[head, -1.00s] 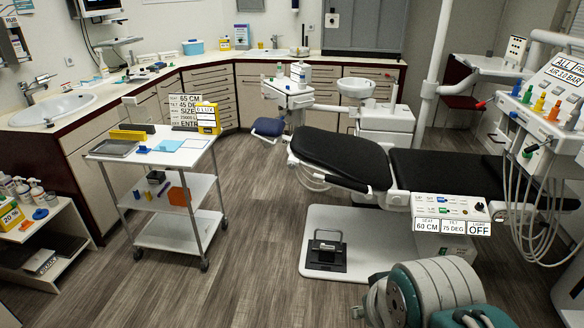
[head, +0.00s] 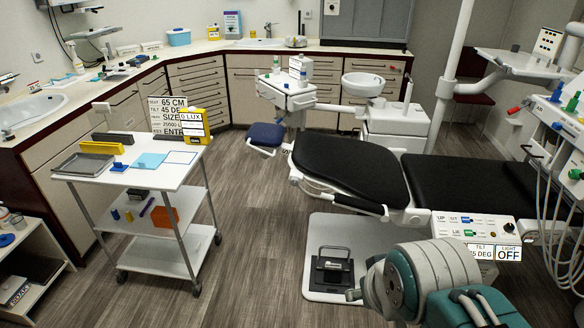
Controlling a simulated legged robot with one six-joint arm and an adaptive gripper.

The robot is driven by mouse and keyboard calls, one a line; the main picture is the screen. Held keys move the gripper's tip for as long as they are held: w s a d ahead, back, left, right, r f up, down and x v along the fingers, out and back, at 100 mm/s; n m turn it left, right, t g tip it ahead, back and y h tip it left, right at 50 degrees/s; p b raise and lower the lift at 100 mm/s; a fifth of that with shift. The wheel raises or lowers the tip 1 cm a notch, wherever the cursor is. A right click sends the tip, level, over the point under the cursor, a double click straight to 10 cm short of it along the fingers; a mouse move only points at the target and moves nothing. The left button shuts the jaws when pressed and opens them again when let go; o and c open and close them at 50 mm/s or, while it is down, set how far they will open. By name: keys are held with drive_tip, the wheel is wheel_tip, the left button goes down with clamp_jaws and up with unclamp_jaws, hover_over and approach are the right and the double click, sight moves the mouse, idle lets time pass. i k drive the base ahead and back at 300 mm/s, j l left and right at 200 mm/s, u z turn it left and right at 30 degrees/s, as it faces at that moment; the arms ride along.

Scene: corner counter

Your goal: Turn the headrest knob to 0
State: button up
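The dental chair (head: 450,182) has a black padded seat and a rounded black pad on its left end. A white control panel (head: 487,223) on the chair's near side holds blue and green switches and a small black knob (head: 509,229). I cannot tell whether this is the headrest knob, and no pointer or 0 mark can be read. Displays below it show a tilt in DEG and LIGHT OFF; my arm partly hides them.
A white trolley (head: 184,180) with trays, a yellow box and a sign reading 65 CM and 45 DEG stands at left. A black pedal (head: 333,267) lies on the chair's base plate. Hoses hang at right. Wooden floor between trolley and chair is clear.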

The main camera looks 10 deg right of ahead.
sight(294, 181)
drive_tip(key=i+j, duration=0.1)
drive_tip(key=i, duration=0.75)
drive_tip(key=i+j+z, duration=0.1)
drive_tip(key=i, duration=0.8)
